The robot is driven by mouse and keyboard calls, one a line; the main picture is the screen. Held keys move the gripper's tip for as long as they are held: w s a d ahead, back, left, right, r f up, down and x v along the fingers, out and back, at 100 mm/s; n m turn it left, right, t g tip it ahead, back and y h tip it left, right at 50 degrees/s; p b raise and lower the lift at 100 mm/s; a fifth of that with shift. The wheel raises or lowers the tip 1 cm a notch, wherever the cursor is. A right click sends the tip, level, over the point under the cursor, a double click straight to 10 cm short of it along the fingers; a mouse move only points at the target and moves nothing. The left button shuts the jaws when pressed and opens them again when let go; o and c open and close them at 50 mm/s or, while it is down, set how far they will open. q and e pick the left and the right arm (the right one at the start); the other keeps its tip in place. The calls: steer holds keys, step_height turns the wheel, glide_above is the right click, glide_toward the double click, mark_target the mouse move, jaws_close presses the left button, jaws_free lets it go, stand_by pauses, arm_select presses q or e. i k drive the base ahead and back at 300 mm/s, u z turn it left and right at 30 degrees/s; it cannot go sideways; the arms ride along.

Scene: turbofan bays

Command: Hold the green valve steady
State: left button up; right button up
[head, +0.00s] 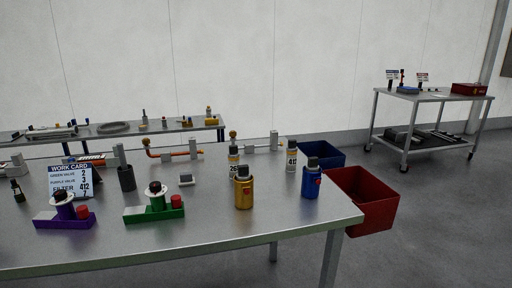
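The green valve (155,209) stands upright on the metal table in the head view. It has a green base, a white disc with a black knob on top, and a red cap at its right. A similar purple valve (65,214) stands to its left, with a gap between them. Neither of my grippers shows in the head view, and nothing touches the green valve.
A work card (69,181) stands behind the purple valve. A dark cup (126,178), a gold can (243,190) and a blue can (311,181) stand on the table. Red (372,196) and blue (327,155) bins are at its right edge. The table front is clear.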

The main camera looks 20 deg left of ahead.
mark_target(155, 187)
steer(key=z, duration=0.8)
steer(key=i, duration=1.4)
steer(key=u, duration=3)
